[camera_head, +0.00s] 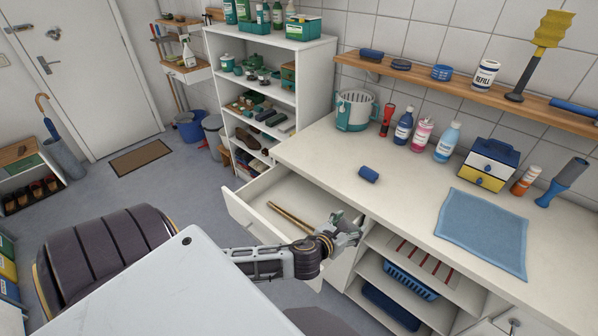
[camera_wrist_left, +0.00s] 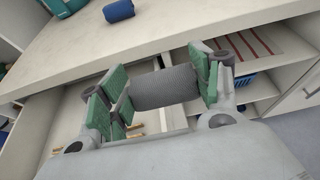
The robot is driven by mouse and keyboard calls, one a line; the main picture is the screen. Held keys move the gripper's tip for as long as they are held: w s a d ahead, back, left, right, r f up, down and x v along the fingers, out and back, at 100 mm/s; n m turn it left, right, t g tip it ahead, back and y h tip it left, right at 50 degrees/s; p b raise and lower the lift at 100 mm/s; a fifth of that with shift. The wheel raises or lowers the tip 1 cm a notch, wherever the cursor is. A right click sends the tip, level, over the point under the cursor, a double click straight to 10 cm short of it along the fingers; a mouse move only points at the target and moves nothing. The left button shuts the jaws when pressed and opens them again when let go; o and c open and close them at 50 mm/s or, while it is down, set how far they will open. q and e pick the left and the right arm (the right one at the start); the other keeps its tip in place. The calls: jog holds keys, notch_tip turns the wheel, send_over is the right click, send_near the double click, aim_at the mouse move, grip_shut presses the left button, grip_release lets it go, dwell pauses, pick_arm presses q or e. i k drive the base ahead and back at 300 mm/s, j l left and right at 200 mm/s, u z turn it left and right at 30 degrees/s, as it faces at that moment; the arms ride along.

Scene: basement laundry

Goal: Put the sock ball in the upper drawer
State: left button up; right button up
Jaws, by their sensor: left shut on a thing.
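My left gripper (camera_head: 345,234) is shut on a grey, ribbed roll (camera_wrist_left: 165,88), which looks like the sock ball. The roll sits across between the green finger pads in the left wrist view; in the head view I cannot make it out clearly. The upper drawer (camera_head: 238,207) is pulled open under the counter. My left gripper is at the drawer's right end, close to the counter's front edge. A wooden stick (camera_head: 290,216) lies in the drawer. My right gripper is not in view.
A blue roll (camera_head: 369,174) lies on the counter (camera_head: 320,150), beyond the drawer. Open shelves right of the drawer hold a blue basket (camera_head: 410,281). A blue cloth (camera_head: 483,232), bottles and a small drawer box (camera_head: 488,163) occupy the counter's right part.

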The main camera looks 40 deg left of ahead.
aim_at(314, 203)
jog(key=j, duration=0.6)
jog(key=k+j+z, duration=0.15)
jog(key=j, duration=1.1)
jog(key=k+j+z, duration=0.15)
jog(key=j, duration=0.45)
